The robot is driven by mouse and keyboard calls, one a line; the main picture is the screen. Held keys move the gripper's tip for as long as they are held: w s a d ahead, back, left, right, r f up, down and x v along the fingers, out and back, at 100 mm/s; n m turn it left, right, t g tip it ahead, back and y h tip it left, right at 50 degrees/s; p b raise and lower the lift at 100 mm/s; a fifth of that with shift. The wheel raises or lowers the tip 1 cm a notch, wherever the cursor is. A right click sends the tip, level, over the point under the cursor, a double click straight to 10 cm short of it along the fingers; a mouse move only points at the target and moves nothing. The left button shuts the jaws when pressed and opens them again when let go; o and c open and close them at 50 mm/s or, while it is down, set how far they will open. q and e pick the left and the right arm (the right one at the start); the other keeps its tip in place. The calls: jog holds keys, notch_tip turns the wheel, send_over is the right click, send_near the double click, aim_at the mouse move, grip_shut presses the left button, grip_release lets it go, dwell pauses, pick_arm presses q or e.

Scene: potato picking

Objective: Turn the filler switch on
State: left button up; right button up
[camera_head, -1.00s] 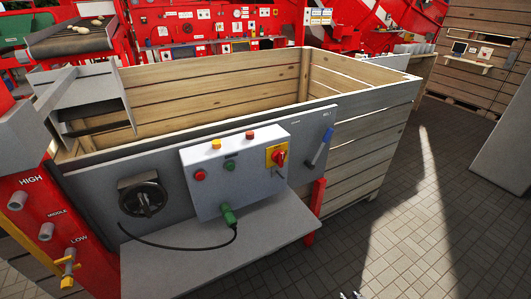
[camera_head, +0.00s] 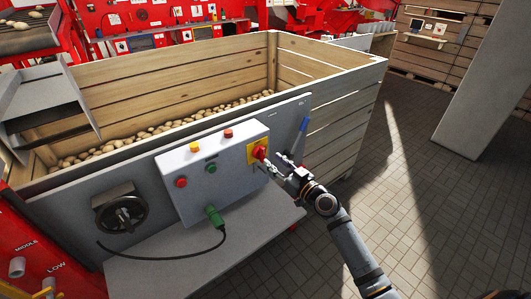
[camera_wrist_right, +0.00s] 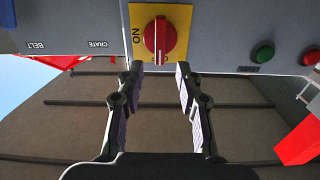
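The filler switch (camera_head: 260,152) is a red rotary knob on a yellow plate, at the right of the light grey control box (camera_head: 191,204). In the right wrist view the red knob (camera_wrist_right: 160,38) stands beyond my fingertips. Its grip bar runs up and down there, and the word ON is on the plate to its left. My right gripper (camera_head: 272,171) is close in front of the switch, in the wrist view (camera_wrist_right: 159,72) open and empty, with its fingertips spread on either side of the knob's line and apparently short of it. My left gripper is not in view.
Yellow, red and green buttons (camera_head: 212,168) sit on the box. A blue-handled lever (camera_head: 300,136) is close to the right gripper. A green plug (camera_head: 215,216) with a black cable hangs below. The wooden crate (camera_head: 350,85) behind holds potatoes. Floor at the right is clear.

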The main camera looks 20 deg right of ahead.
aim_at(264, 153)
jog(key=x, duration=0.5)
jog(key=shift+w+p, duration=0.15)
jog(key=shift+p, duration=0.2)
jog(key=shift+a, duration=0.1)
grip_shut()
